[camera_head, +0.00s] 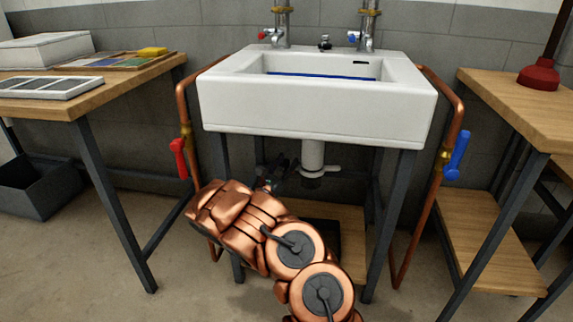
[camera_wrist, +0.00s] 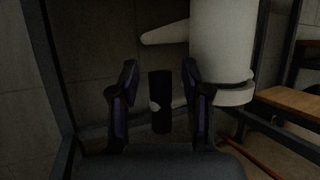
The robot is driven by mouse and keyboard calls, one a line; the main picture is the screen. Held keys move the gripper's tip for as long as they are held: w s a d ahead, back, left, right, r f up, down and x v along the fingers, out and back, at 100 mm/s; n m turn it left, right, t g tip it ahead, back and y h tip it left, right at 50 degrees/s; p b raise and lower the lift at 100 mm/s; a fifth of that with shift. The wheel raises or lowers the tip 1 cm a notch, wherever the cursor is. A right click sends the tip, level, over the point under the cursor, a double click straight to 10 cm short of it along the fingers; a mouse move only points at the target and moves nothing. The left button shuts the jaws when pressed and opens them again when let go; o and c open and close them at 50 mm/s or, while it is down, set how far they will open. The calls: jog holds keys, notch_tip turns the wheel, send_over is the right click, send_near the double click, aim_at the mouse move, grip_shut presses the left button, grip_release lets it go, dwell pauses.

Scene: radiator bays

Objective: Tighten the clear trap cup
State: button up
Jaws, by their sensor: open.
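The white drain trap (camera_head: 313,154) hangs under the sink. A dark, see-through-looking cup (camera_head: 311,182) shows at its lower end, small and hard to make out. In the wrist view the white trap body (camera_wrist: 222,45) stands right of my gripper (camera_wrist: 160,75), with a white collar (camera_wrist: 235,95) low on it. The cup below that collar is dark and mostly hidden behind the right finger. My gripper also shows in the head view (camera_head: 272,178), left of the trap. Its fingers are open. A short black cylinder (camera_wrist: 160,88) shows between them; I cannot tell whether it is touched.
The white sink (camera_head: 315,108) is above, on a dark metal frame. Copper pipes carry a red valve handle (camera_head: 178,158) at left and a blue one (camera_head: 457,155) at right. Wooden benches stand on both sides. A wooden shelf (camera_head: 345,217) lies low under the sink.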

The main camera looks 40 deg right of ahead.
jog(key=shift+c, duration=0.2)
grip_shut()
dwell(0.4)
